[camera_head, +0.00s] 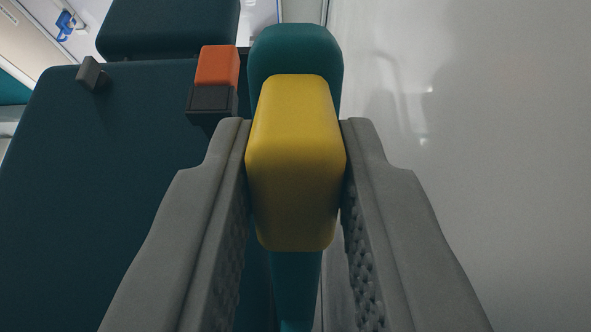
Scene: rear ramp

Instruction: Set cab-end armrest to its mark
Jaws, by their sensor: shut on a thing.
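The armrest (295,50) is a long teal padded bar that runs away from me, with a yellow block-shaped end (296,160) nearest me. My gripper (296,185) is shut on the yellow end, one grey finger on each side of it. More of the teal bar shows below the yellow end, between the fingers. I cannot make out a mark for the armrest in this view. The fingers hide part of the armrest's sides.
A dark teal seat (110,200) fills the left, with a headrest (168,28) behind it. An orange buckle (220,66) in a black holder (211,103) sits close left of the armrest. A small grey tab (92,74) stands on the seat. A pale smooth wall (480,150) closes the right side.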

